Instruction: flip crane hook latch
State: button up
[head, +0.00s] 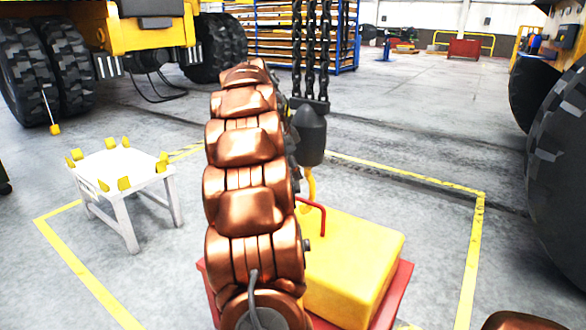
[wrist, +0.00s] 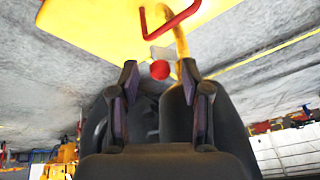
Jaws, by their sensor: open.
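The crane hook (head: 309,185) is yellow and hangs under a black hook block (head: 309,135), just right of my copper arm in the head view. A red ball (wrist: 160,70), seemingly the latch's knob, shows beside the hook. My gripper (wrist: 160,75) is open, and the ball appears between its fingertips. Contact cannot be told. In the head view my arm hides the gripper and the latch.
A yellow casting (head: 350,262) with the handle sits on a red base (head: 398,290) under the hook. A white stand (head: 120,172) with yellow pegs is at left. Chains (head: 310,50) run up from the block. Large tyres stand at both sides.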

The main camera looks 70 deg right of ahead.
grip_shut()
dwell(0.5)
